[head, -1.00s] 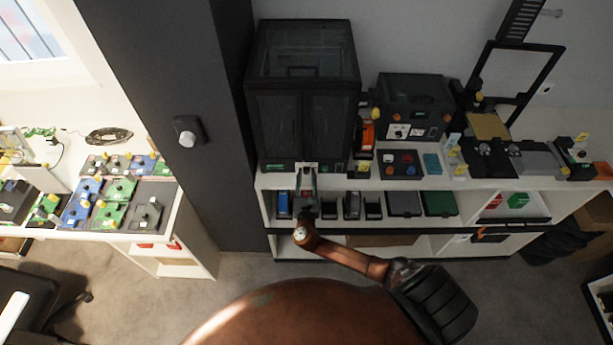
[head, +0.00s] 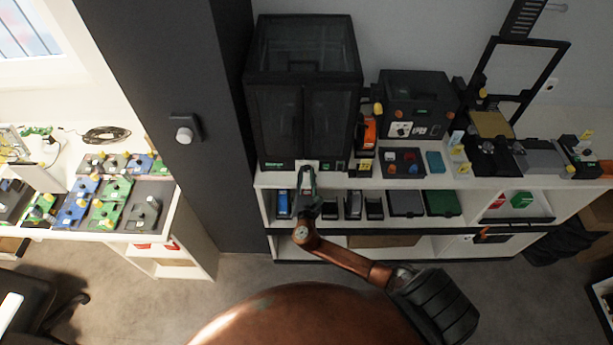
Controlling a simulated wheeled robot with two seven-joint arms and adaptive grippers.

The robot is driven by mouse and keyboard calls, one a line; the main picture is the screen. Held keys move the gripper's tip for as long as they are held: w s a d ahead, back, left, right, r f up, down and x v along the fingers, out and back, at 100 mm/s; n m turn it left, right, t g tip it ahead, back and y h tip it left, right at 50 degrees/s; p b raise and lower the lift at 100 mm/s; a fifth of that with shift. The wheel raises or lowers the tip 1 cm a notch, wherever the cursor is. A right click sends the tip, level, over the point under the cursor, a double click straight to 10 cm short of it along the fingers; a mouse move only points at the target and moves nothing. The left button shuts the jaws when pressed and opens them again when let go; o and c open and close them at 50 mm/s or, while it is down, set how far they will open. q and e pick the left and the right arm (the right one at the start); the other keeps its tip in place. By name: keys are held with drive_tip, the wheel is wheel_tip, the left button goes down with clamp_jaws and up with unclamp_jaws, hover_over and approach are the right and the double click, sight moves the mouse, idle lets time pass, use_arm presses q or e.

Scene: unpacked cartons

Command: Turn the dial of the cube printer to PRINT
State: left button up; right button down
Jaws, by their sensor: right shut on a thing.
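The cube printer (head: 303,115) is the tall black box with dark glazed doors, standing at the left end of the white shelf. A pale panel shows low on its front edge. My right gripper (head: 307,170) reaches up to that panel, and its fingers are shut on a small part there, apparently the dial. The fingers hide the dial, and its pointer and the PRINT mark are too small to read. My left gripper is out of view.
A smaller black machine (head: 413,105) and a tray of coloured buttons (head: 403,162) stand to the right on the white shelf (head: 370,180). A dark pillar (head: 200,80) rises just left of the printer. Several cartridges and boxes fill the compartment below.

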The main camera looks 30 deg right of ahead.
drive_tip(key=c, duration=1.7)
unclamp_jaws()
drive_tip(key=v, duration=1.2)
drive_tip(key=shift+s, duration=0.1)
